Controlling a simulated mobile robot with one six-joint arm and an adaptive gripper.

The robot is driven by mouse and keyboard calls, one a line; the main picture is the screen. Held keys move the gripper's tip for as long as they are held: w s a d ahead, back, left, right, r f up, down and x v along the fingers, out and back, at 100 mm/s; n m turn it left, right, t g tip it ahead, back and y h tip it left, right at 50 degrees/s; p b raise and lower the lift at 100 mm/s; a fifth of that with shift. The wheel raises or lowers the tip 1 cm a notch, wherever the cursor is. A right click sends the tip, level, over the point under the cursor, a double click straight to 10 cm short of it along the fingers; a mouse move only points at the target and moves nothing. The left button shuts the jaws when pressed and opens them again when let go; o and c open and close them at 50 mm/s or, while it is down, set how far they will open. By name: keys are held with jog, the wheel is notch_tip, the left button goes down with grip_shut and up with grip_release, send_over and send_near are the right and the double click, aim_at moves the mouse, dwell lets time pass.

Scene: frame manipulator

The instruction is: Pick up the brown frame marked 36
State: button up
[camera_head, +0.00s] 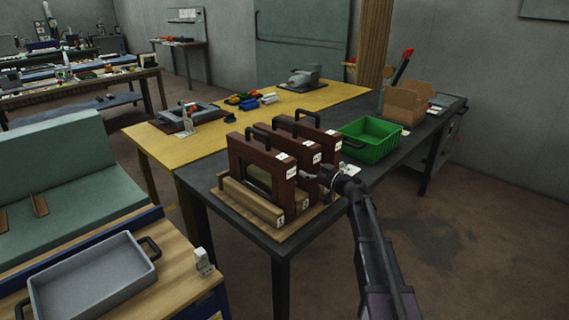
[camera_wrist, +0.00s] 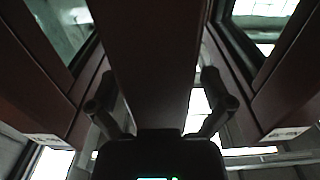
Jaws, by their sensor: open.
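Three brown frames with black top handles stand upright side by side in a wooden rack (camera_head: 236,199): a near frame (camera_head: 245,151), a middle one and a far one (camera_head: 333,143). They carry small white labels, too small to read, so I cannot tell which is marked 36. My gripper (camera_head: 324,177) is at the right-hand edges of the frames. In the wrist view my open gripper (camera_wrist: 157,92) has one finger on each side of a brown frame's edge (camera_wrist: 152,55). Other brown frames flank it left and right. Contact with the fingers is not clear.
The rack stands on a dark table (camera_head: 270,240). A green crate (camera_head: 369,141) and a cardboard box (camera_head: 404,103) are behind and right. A yellow table (camera_head: 175,150) holds tools behind. A grey tray (camera_head: 95,280) is at lower left.

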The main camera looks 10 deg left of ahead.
jog(key=shift+w+a, duration=0.4)
jog(key=shift+a, duration=0.1)
jog(key=c, duration=1.2)
jog(key=shift+c, duration=0.6)
jog(key=shift+r, duration=0.2)
